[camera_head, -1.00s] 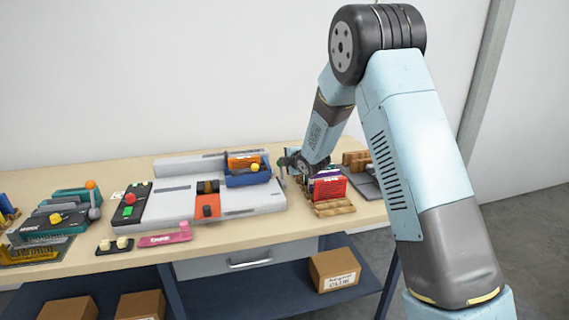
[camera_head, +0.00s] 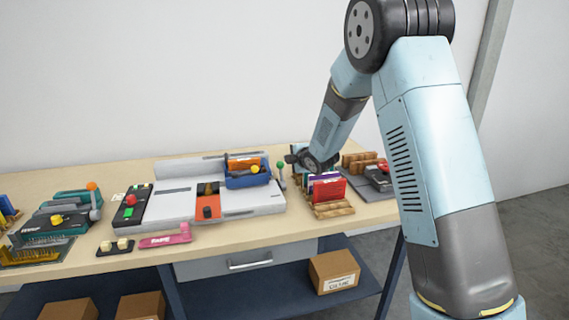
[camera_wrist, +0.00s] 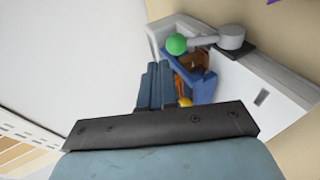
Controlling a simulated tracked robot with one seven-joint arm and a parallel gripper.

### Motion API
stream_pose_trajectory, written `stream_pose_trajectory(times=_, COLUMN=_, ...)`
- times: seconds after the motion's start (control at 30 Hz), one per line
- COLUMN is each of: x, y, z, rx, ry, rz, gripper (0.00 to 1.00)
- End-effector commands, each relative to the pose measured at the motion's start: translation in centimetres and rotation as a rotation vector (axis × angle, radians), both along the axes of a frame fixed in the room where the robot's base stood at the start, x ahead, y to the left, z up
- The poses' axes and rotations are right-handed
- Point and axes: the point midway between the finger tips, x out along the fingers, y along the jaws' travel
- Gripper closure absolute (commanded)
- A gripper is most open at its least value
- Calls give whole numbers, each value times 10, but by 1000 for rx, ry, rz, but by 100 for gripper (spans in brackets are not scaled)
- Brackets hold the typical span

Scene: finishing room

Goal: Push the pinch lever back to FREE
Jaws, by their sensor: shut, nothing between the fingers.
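A grey lever with a green ball knob (camera_head: 280,165) stands upright at the right end of the flat grey machine (camera_head: 255,200); I take it as the pinch lever, though no label is readable. In the wrist view, its green knob (camera_wrist: 176,44) lies at the end of a grey arm running to a round pivot (camera_wrist: 232,37). My gripper (camera_head: 291,157) is just right of and a little above the knob, apart from it as far as I can see. In the wrist view its fingers (camera_wrist: 155,85) are shut and empty, below and left of the knob.
A blue holder (camera_head: 247,180) with orange and yellow items sits on the machine beside the lever. A wooden rack (camera_head: 333,210) with coloured booklets stands close below my gripper. A control box (camera_head: 130,204) and a pink tool (camera_head: 165,239) lie left. The wall is behind.

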Motion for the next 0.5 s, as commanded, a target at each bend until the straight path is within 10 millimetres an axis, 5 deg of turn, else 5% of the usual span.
stream_pose_trajectory(times=0.5, x=-54, y=-27, z=45, rx=-1, ry=1, rz=4, gripper=100)
